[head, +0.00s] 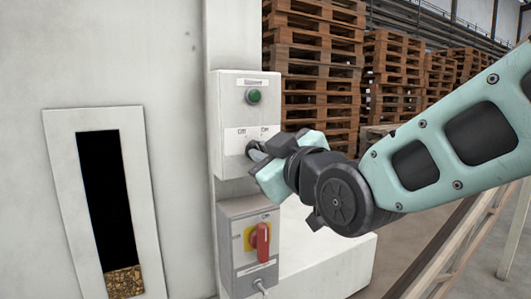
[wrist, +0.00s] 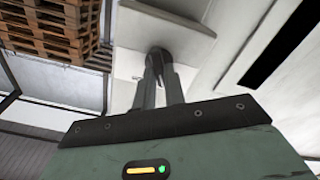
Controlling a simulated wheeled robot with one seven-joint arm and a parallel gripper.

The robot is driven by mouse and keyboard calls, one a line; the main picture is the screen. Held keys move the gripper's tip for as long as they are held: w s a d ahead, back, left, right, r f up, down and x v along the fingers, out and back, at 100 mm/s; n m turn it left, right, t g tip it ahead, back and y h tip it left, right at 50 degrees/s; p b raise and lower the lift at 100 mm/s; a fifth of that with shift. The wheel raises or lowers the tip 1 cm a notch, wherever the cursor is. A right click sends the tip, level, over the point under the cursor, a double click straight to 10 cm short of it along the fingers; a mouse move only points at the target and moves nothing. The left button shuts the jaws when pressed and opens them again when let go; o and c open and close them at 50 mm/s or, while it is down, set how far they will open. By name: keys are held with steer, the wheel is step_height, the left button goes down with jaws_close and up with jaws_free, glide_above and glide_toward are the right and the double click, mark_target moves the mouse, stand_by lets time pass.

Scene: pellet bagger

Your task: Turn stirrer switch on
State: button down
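The stirrer box (head: 230,110) is a pale grey panel on the machine's side, with a green lamp (head: 253,96) under its label. I cannot tell whether the lamp is lit. Below are Off and On marks and the stirrer switch (head: 251,146), mostly hidden by my gripper (head: 257,152) in the head view. In the wrist view the dark round switch (wrist: 158,52) sits at the tips of my gripper (wrist: 160,72). The fingers are close together with their tips on it, seemingly gripping it. The way the switch points is hidden.
A lower box with a red rotary handle (head: 262,243) on yellow sits just below my gripper. A white-framed sight window (head: 108,205) with pellets at its bottom is on the left. Wooden pallets (head: 320,70) are stacked behind. A rail (head: 450,240) runs at right.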

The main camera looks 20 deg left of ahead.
steer(key=shift+f+m+b, duration=0.1)
steer(key=shift+m+b, duration=0.2)
steer(key=shift+b, duration=0.3)
steer(key=m+b, duration=0.5)
steer(key=b, duration=0.2)
steer(key=m+b, duration=0.6)
steer(key=b, duration=0.1)
steer(key=shift+w+d, duration=0.2)
steer(key=shift+m+b, duration=0.3)
steer(key=shift+b, duration=0.1)
steer(key=c, duration=1.5)
jaws_free()
steer(key=shift+o, duration=0.2)
